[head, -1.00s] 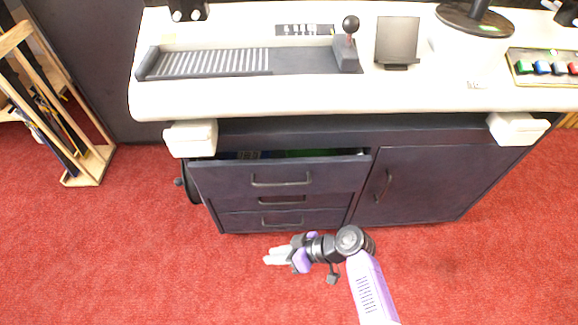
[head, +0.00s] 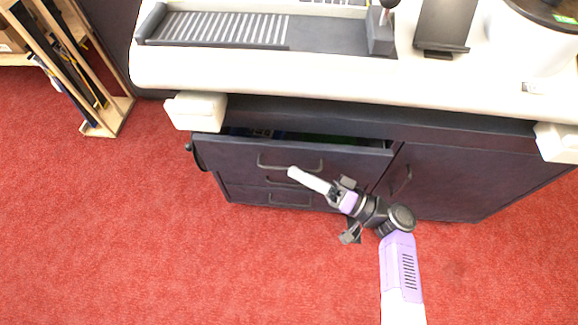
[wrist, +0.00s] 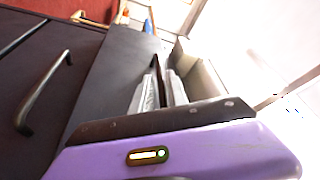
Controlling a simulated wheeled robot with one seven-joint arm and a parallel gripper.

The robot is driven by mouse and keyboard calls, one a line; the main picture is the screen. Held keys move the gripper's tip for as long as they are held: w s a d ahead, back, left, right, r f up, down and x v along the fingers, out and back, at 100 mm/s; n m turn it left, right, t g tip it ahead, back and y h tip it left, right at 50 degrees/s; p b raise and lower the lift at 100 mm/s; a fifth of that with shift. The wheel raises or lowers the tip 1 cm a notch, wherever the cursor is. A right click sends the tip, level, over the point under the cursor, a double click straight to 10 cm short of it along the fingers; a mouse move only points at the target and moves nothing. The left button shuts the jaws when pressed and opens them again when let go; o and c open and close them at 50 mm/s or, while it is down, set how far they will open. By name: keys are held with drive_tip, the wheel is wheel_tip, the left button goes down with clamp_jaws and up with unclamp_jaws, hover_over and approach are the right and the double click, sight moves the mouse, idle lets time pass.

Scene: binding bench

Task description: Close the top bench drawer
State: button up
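The top bench drawer (head: 225,152) is dark and stands partly pulled out under the worktop, with a strip of its inside showing behind the front. Its bar handle (head: 290,166) is on the front face; a bar handle also shows at the left of the wrist view (wrist: 45,92). My gripper (head: 294,173) has white fingers pointing left, in front of the drawer front near the handle.
The pale worktop (head: 300,72) overhangs the drawers, with white blocks (head: 196,110) under its edge. A cabinet door (head: 450,175) is right of the drawers. A wooden rack (head: 112,118) stands at left. Red carpet (head: 150,250) in front is clear.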

sight(288, 168)
drive_tip(key=shift+x, duration=1.55)
drive_tip(key=shift+c, duration=0.2)
clamp_jaws()
